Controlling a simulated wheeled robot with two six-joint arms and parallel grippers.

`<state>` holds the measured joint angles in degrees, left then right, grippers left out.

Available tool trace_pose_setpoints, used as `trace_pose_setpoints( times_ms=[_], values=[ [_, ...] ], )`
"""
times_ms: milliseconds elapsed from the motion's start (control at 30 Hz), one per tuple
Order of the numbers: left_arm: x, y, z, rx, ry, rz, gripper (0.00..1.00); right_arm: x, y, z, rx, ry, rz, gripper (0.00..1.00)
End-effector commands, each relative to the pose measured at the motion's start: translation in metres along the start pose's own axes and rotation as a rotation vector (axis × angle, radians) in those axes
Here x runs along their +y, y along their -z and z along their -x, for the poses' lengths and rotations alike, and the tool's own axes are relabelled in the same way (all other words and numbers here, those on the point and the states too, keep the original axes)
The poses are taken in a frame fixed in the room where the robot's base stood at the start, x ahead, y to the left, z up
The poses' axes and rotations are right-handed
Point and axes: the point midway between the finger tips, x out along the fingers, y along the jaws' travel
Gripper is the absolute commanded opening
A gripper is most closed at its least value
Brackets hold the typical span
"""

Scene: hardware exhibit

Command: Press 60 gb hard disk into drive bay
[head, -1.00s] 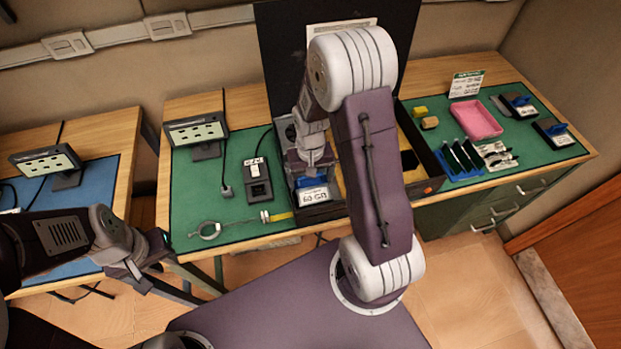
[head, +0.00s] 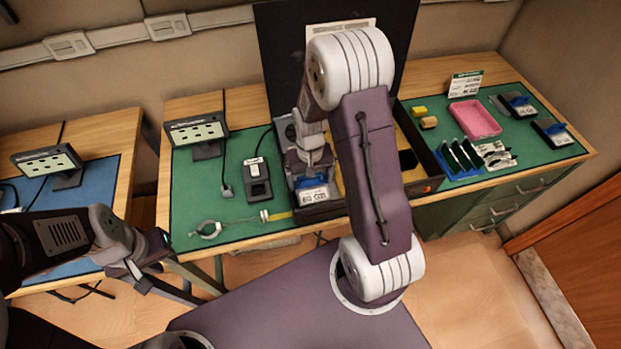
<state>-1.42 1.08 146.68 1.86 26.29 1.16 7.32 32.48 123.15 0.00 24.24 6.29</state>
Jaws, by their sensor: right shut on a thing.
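The 60 GB hard disk (head: 314,196) shows a white label and a blue part at the front left of the open black computer case (head: 436,172). My right gripper (head: 311,176) is shut on the disk from above, at the drive bay area. My right arm covers much of the case, so how deep the disk sits in the bay is hidden.
Two more drives (head: 519,104) (head: 552,132) lie at the right of the green mat. A pink tray (head: 474,119), a blue rack of cards (head: 461,160) and yellow blocks (head: 424,116) are nearby. A black device (head: 257,181) and a wrist strap (head: 210,230) lie left of the case.

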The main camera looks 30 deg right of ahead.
Motion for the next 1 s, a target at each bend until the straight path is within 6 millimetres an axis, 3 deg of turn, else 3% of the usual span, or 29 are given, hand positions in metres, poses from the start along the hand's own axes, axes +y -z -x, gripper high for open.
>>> trace_pose_setpoints(
  times_ms=[33,1000],
  values=[
    [0.0,0.0001,0.0005,0.0,0.0,0.0,0.23,0.0006,-0.0069,-0.0043,-0.023,-0.004,0.007,0.68],
    [0.0001,0.0005,0.0044,0.0,0.0,0.0,0.23,0.0003,-0.0095,-0.0055,-0.027,-0.005,0.011,0.68]
  ],
)
